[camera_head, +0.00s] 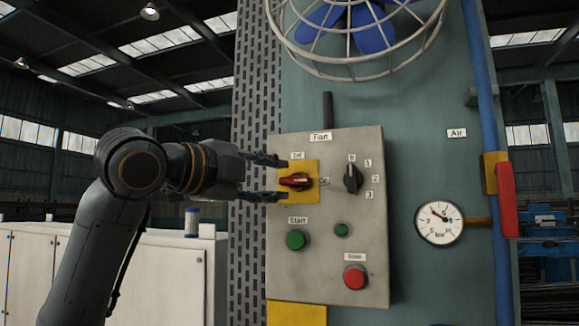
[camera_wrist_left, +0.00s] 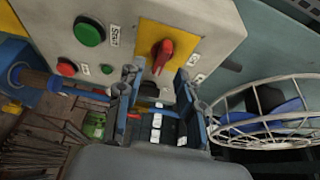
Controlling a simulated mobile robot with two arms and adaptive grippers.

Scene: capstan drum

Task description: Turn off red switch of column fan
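The red switch (camera_head: 294,181) sits on a yellow plate (camera_head: 312,168) on the grey fan control box (camera_head: 332,262). Its handle lies about level, pointing toward the "On" label. My left gripper (camera_head: 272,178) comes in from the left, its two fingers apart, one above and one below the height of the switch. In the left wrist view the red switch (camera_wrist_left: 163,54) shows just beyond the open fingertips (camera_wrist_left: 158,78), with nothing held between them. Whether a finger touches the switch cannot be told. My right gripper is in neither view.
The box also carries a black selector knob (camera_head: 352,178), a green Start button (camera_head: 296,240), a small green lamp (camera_head: 342,230) and a red button (camera_head: 355,277). A caged blue fan (camera_head: 358,30) is above. A pressure gauge (camera_head: 439,223) and blue pipe (camera_head: 487,120) stand right.

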